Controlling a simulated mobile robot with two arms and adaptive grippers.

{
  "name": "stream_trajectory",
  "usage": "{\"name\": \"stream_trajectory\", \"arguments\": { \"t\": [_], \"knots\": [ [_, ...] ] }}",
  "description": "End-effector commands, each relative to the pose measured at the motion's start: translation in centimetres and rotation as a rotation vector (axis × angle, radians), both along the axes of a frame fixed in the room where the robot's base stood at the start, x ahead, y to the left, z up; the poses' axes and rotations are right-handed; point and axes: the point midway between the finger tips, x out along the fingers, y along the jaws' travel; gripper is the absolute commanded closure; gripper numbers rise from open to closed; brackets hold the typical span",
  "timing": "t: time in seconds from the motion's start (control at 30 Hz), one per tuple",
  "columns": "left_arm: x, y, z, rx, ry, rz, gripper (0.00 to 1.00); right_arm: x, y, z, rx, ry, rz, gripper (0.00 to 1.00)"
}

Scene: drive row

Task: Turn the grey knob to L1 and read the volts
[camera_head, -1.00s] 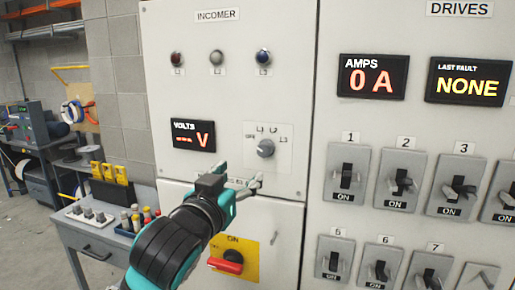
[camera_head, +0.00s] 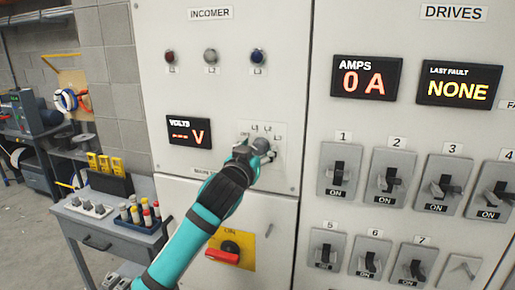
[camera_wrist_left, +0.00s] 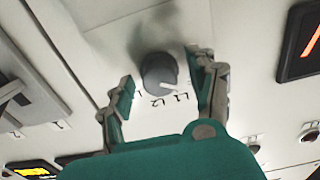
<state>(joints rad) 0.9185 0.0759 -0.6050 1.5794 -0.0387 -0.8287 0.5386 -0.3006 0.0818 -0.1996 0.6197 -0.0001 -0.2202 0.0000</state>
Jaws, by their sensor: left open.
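The grey knob (camera_head: 267,152) sits on a small plate on the INCOMER panel, partly behind my left gripper (camera_head: 255,150). In the left wrist view the round knob (camera_wrist_left: 158,73) shows upside down with a white pointer mark; L1 and L2 labels are beside it. Which label the pointer meets is hard to tell. My left gripper (camera_wrist_left: 162,70) is open, one finger on each side of the knob, with gaps visible on both sides. The VOLTS display (camera_head: 189,131) reads "--- V". My right gripper is not in view.
A red handle on a yellow plate (camera_head: 242,247) is below the knob. Indicator lamps (camera_head: 210,56) are above. The DRIVES panel at right has several switches (camera_head: 338,172). A grey bench (camera_head: 97,236) with tools stands at left.

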Motion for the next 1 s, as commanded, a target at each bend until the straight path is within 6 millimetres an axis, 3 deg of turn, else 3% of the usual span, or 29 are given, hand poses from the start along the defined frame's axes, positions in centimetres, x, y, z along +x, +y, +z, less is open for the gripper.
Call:
{"name": "stream_trajectory", "arguments": {
  "t": [0.2, 0.6, 1.0],
  "knots": [
    [-0.02, -0.02, -0.01, 0.000, 0.000, 0.000, 0.42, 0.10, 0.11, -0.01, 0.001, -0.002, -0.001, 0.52],
    [-0.03, 0.02, -0.02, 0.000, 0.000, 0.000, 0.95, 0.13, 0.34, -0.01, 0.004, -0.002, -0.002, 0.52],
    [0.00, 0.02, 0.07, 0.078, -0.024, 0.000, 0.96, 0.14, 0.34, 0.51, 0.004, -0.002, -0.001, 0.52]
  ]
}}
